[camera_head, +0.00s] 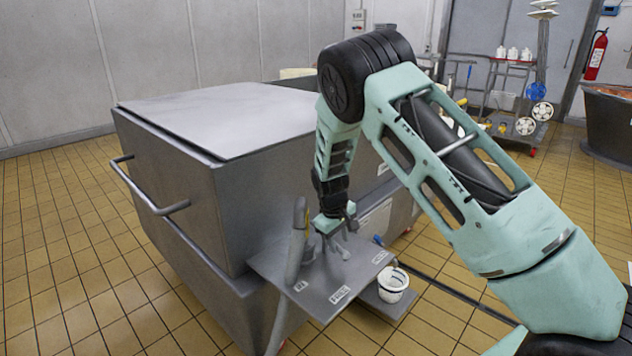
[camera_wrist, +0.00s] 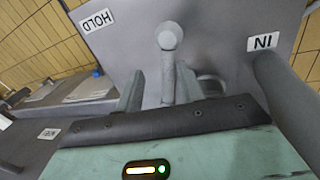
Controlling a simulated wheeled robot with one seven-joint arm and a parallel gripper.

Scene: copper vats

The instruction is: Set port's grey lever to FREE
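The grey lever (camera_wrist: 168,62) has a round knob and rises from a grey panel (camera_wrist: 128,58) in the wrist view. In the head view the panel (camera_head: 318,297) juts from a big grey vat. My gripper (camera_head: 338,226) is over the panel, pointing down. In the wrist view my gripper (camera_wrist: 160,88) is open, one finger on each side of the lever, with gaps visible; contact cannot be told. A HOLD label (camera_wrist: 97,21) is at upper left and an IN label (camera_wrist: 263,42) at right. A small label (camera_wrist: 48,133) at lower left is too small to read surely.
A thick grey pipe (camera_head: 297,243) stands close left of my gripper and shows at right in the wrist view (camera_wrist: 290,108). A lidded grey vat (camera_head: 225,115) fills the space behind. A white bucket (camera_head: 393,280) sits right of the panel. The tiled floor at left is clear.

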